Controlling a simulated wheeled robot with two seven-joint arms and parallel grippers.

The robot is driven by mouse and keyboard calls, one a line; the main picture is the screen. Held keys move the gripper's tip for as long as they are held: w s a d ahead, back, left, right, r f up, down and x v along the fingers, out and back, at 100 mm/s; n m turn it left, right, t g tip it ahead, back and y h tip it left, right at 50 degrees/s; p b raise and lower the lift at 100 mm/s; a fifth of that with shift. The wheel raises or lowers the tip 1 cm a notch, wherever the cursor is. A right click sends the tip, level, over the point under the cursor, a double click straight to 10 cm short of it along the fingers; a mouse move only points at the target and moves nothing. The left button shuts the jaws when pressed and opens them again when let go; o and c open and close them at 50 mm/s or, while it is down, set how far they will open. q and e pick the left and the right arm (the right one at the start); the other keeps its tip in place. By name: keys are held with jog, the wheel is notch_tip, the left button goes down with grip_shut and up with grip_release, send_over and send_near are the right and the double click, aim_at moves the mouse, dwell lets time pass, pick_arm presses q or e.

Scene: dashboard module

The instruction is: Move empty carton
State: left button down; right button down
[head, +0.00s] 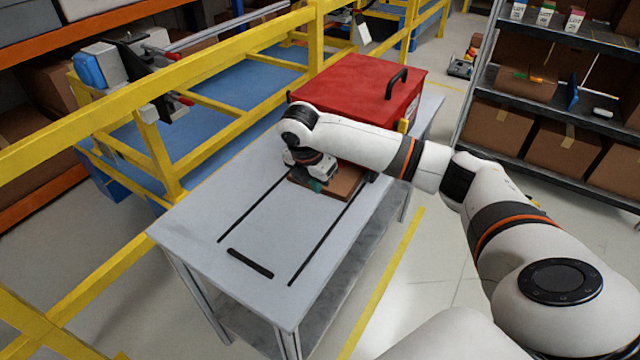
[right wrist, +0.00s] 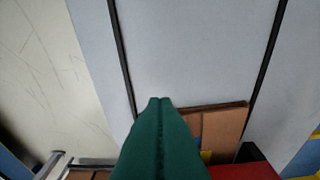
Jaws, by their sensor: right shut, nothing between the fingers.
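The carton (head: 345,180) is brown cardboard and sits on the grey table (head: 215,215), in front of the red box and partly hidden by my right arm. In the right wrist view the carton (right wrist: 222,125) shows to the right of my fingers, partly covered by them. My right gripper (head: 316,186) has green fingers and is over the near left part of the carton. In the right wrist view the fingers (right wrist: 160,100) are pressed together with nothing between them. I cannot tell whether they touch the carton. My left gripper is not in view.
A red box (head: 350,88) with a black handle stands at the table's far end. Black strips (head: 252,262) mark the table, and its near part is clear. A yellow rail (head: 165,85) runs along the left. Shelves with cartons (head: 560,145) stand at the right.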

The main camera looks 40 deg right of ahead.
aim_at(348, 179)
jog(key=x, duration=0.7)
jog(key=shift+f, duration=0.2)
jog(key=d, duration=0.2)
jog(key=w+d, duration=0.1)
jog(key=shift+d+f+p, duration=0.1)
jog(key=shift+f+p, duration=0.25)
jog(key=shift+w+d, duration=0.2)
jog(key=shift+d, duration=0.25)
jog(key=shift+w+d, duration=0.1)
jog(key=shift+d, duration=0.15)
jog(key=d, duration=0.2)
jog(key=w+d, duration=0.1)
jog(key=d, duration=0.2)
jog(key=w+d, duration=0.1)
jog(key=d, duration=0.1)
jog(key=shift+w+d, duration=0.2)
jog(key=shift+d, duration=0.05)
